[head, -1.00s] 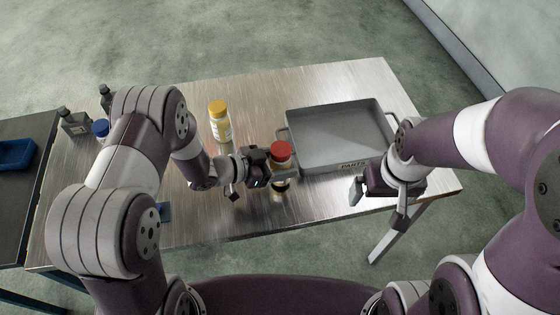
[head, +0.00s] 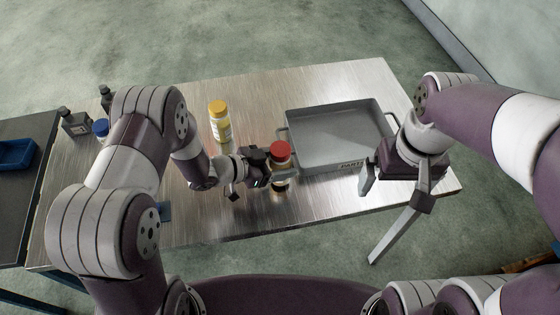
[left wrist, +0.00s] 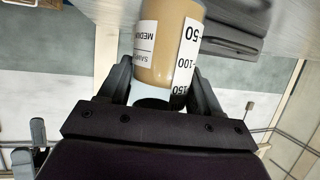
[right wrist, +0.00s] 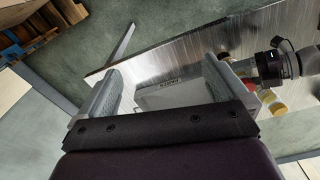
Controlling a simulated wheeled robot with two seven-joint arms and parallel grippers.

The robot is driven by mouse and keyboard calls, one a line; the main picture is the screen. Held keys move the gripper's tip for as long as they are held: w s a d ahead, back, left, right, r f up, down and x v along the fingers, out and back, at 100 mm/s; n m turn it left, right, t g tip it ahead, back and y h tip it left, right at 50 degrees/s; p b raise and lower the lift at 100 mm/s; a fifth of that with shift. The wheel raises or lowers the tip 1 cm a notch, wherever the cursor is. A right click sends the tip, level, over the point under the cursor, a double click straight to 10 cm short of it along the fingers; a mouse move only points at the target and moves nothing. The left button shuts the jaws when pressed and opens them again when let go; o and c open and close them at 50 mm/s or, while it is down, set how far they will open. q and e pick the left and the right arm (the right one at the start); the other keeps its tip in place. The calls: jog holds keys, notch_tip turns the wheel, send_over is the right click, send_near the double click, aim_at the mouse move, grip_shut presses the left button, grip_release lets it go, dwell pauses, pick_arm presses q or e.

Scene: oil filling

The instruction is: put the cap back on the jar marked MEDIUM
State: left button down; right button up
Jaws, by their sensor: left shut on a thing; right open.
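My left gripper (head: 276,169) is shut on the jar marked MEDIUM (left wrist: 166,45), whose amber body and white label show between the fingers in the left wrist view. I cannot tell how tightly the cap is seated. The gripper hides much of the jar's body in the head view. My right gripper (head: 395,194) is open and empty, raised near the tray's front right corner, apart from the jar. Its spread fingers show in the right wrist view (right wrist: 162,70).
A grey tray (head: 335,165) marked PARTS lies right of the jar. A yellow-capped jar (head: 220,122) stands behind my left gripper. A blue tray (head: 15,153) is on the side table.

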pick_arm(q)
jog(key=shift+w+f, duration=0.1)
jog(key=shift+w, duration=0.1)
jog(key=shift+s, duration=0.2)
pick_arm(e)
notch_tip(320, 180, down, 10)
jog(key=w+t, duration=0.1)
jog(key=w, duration=0.1)
jog(key=shift+r, duration=0.15)
